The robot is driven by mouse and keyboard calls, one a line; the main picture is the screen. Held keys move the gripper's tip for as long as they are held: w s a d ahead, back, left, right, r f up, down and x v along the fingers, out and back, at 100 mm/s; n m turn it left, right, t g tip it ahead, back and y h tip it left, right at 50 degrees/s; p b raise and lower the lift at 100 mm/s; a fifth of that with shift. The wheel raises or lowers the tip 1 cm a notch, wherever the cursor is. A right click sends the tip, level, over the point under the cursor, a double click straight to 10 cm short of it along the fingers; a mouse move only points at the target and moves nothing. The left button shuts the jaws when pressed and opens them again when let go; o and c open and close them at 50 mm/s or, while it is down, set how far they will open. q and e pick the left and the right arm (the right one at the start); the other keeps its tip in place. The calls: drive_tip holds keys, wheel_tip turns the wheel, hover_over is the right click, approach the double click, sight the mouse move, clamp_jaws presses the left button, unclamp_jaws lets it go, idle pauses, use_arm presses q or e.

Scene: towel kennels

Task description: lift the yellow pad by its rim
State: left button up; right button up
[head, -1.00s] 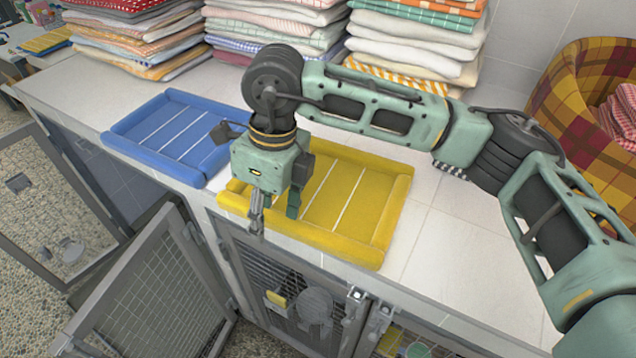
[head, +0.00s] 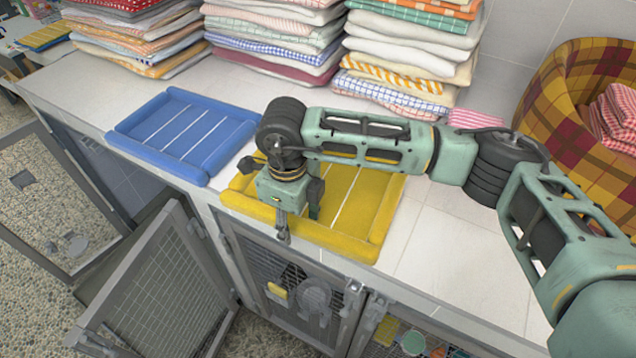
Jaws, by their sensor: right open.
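The yellow pad (head: 384,222) lies flat on the white tiled counter, with a padded raised rim and pale stripes. My right gripper (head: 298,218) is open at the pad's front rim, pointing down. One finger hangs in front of the rim and the other is on the pad's inner side. I cannot tell whether either finger touches the rim. My right arm covers the back part of the pad. My left gripper is not in the picture.
A blue pad (head: 182,135) lies to the left. Stacks of folded towels (head: 410,45) line the back wall. A plaid basket (head: 572,95) stands at the right. Below the counter are mesh kennel doors, one open (head: 165,285). The counter right of the pad (head: 440,235) is clear.

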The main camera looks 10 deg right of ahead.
drive_tip(key=shift+c, duration=0.5)
clamp_jaws()
drive_tip(key=shift+r, duration=0.1)
